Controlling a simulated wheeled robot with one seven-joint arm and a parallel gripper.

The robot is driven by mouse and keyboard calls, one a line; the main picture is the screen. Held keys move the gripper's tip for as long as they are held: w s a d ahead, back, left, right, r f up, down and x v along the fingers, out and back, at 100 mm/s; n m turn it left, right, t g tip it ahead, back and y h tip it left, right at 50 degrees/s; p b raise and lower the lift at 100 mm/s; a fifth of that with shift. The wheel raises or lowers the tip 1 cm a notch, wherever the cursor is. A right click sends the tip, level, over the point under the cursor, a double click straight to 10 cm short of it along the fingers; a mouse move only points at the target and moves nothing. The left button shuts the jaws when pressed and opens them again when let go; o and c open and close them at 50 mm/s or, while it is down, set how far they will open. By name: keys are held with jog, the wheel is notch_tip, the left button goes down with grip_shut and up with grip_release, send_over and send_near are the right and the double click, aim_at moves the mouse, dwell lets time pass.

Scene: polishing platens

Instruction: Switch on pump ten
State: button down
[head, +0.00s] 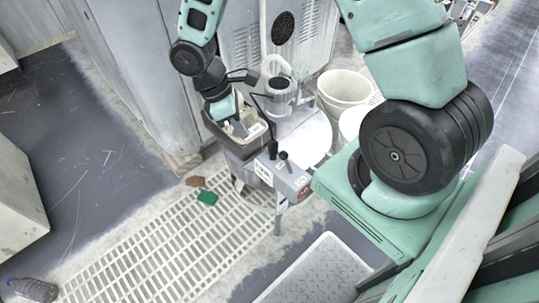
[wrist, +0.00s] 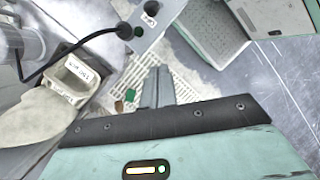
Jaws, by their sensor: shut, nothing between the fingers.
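A grey control box (head: 283,180) stands on a thin post near the middle of the head view. Two dark upright knobs or levers show on its top, with a white label on its side and a red patch at its end. In the wrist view the box (wrist: 150,22) is at the top, with a small label and dark round parts. Which pump it serves and the switch state are too small to tell. My gripper (wrist: 158,86) is shut and empty, apart from the box. In the head view my gripper (head: 240,128) is over a beige bin, left of the box.
The beige bin (wrist: 70,80) with a label lies left in the wrist view. A green block (head: 207,197) and a brown piece (head: 195,181) lie on the floor grating (head: 150,255). White buckets (head: 343,88) stand behind the box. A dark cable hangs near it.

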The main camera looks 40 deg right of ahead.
aim_at(287, 161)
jog(key=shift+f, duration=0.1)
jog(key=shift+s+d+f+b, duration=0.4)
jog(key=shift+s+d+f, duration=0.5)
jog(key=shift+f, duration=0.55)
jog(key=shift+s+d+f+b, duration=0.35)
jog(key=shift+s+d+f, duration=0.55)
jog(key=shift+f, duration=0.5)
jog(key=shift+s+d+f+b, duration=0.4)
jog(key=shift+s+d+f, duration=0.5)
jog(key=shift+f, duration=0.55)
